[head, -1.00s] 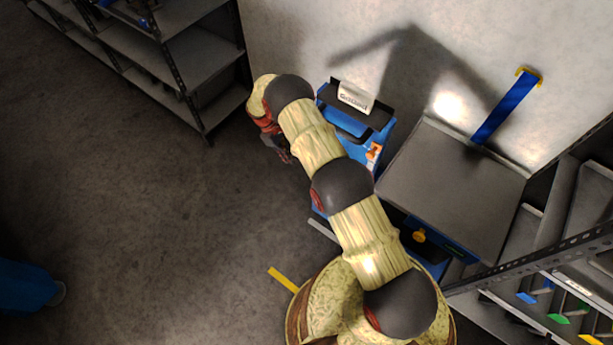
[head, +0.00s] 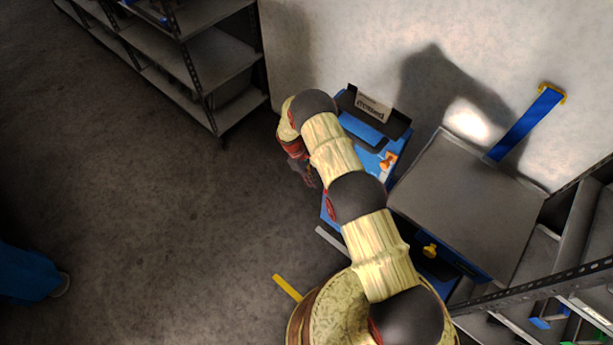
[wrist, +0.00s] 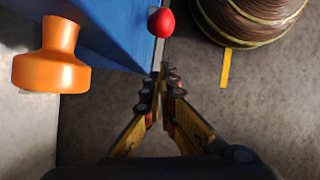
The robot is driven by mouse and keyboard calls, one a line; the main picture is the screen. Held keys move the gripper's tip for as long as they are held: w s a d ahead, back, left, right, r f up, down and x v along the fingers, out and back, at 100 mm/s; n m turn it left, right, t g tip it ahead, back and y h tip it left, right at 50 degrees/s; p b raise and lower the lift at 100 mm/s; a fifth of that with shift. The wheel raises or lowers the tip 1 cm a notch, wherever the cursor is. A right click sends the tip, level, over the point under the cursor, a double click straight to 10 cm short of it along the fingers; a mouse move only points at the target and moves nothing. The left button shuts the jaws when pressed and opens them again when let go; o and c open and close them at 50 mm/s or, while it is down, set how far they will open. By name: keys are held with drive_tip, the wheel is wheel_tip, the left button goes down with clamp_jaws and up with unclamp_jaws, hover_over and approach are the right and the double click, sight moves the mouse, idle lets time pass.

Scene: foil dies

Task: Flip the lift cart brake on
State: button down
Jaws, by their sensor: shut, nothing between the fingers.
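The lift cart appears to be the grey-topped platform (head: 470,200) with a blue upright handle (head: 527,125), right of my arm in the head view. A yellow knob (head: 430,251) shows below its near edge. In the wrist view a red ball knob (wrist: 161,22) sits on a thin pale lever beside a blue body (wrist: 112,28). I cannot tell which part is the brake. My gripper (wrist: 160,82) is shut and empty, below and apart from the red knob. In the head view my gripper (head: 309,176) hangs over the floor, left of the blue unit.
The blue unit (head: 396,150) has a dark top, a label plate (head: 373,106) and an orange knob (head: 388,160), also large in the wrist view (wrist: 50,62). Grey shelving (head: 215,70) stands upper left, another rack lower right. A yellow strip (head: 287,287) lies near my base.

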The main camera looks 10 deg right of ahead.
drive_tip(key=shift+s+d+r, duration=0.4)
drive_tip(key=shift+s+d, duration=0.4)
drive_tip(key=shift+d, duration=0.05)
drive_tip(key=s+d+r+p, duration=0.1)
drive_tip(key=s+d+r, duration=0.1)
drive_tip(key=shift+s+r, duration=0.25)
drive_tip(key=shift+s, duration=0.05)
